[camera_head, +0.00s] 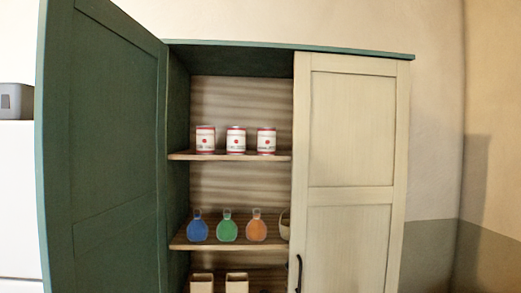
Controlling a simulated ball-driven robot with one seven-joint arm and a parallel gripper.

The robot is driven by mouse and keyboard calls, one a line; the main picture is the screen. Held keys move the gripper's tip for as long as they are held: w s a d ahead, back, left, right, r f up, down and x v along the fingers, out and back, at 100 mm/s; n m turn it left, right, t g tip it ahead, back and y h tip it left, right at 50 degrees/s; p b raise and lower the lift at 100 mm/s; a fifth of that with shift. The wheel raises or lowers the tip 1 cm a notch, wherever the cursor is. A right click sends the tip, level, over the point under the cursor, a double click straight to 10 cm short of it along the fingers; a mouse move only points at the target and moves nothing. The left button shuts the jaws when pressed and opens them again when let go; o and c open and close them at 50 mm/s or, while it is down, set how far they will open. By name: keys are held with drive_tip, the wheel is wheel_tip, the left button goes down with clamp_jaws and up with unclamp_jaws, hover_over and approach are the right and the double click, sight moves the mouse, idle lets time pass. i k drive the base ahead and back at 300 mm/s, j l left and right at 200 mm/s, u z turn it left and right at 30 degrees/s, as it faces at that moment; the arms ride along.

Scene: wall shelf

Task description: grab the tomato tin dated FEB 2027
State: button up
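Three red and white tins stand upright in a row on the upper shelf of a cabinet: a left tin (205,139), a middle tin (236,140) and a right tin (266,141). Each has a white label with a red mark. The print on the labels is too small to read, so I cannot tell which one bears FEB 2027. My gripper is not in view.
The cabinet's green left door (100,150) stands open; its cream right door (352,130) is shut.

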sight(205, 135)
drive_tip(key=i+j+z, duration=0.1)
drive_tip(key=i, duration=0.35)
drive_tip(key=i+j+z, duration=0.1)
drive_tip(key=i, duration=0.4)
drive_tip(key=i+j+z, duration=0.1)
drive_tip(key=i+j, duration=0.2)
drive_tip(key=i, duration=0.15)
drive_tip(key=i+j+z, duration=0.1)
drive_tip(key=i+j, duration=0.15)
drive_tip(key=i, duration=0.2)
